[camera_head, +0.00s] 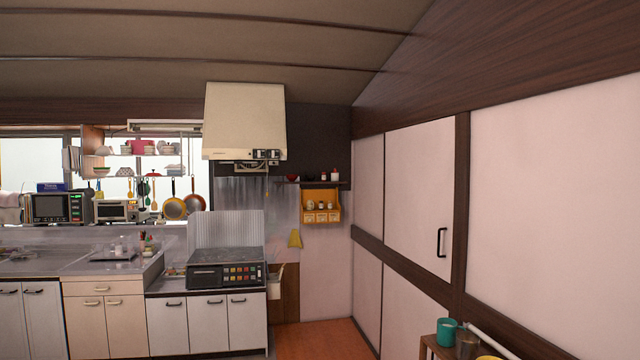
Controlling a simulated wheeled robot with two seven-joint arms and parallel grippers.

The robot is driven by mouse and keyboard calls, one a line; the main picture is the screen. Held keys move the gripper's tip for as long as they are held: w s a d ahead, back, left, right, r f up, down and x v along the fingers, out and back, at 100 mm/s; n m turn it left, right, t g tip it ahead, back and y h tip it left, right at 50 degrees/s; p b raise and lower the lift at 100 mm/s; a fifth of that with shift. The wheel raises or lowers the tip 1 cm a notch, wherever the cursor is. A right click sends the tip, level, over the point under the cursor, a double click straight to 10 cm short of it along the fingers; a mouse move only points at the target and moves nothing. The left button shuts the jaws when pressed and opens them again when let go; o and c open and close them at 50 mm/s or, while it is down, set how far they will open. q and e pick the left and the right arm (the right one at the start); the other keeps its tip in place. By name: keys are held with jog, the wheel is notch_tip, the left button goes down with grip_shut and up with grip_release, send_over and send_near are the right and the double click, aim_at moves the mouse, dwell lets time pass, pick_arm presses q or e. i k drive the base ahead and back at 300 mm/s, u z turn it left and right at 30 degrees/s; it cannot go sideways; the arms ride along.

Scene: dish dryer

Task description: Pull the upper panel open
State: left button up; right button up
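A pale upper panel (414,185) with a dark frame is set in the right-hand wall. It looks flush with the wall and closed. A black vertical handle (442,242) sits near its lower right edge. A plain lower panel (405,310) lies beneath it, below a dark wooden rail. Neither my left nor my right gripper is in view, so nothing is seen touching the handle.
A small wooden shelf (428,349) with a teal cup (446,331) stands at the lower right, below the handle. A counter with a black stove (226,270) and white cabinets (207,325) runs along the back. The orange-brown floor (325,342) between them looks clear.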

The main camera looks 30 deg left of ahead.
aim_at(420, 175)
jog(key=u, duration=1.3)
jog(key=i, duration=2.7)
jog(key=z, duration=1.45)
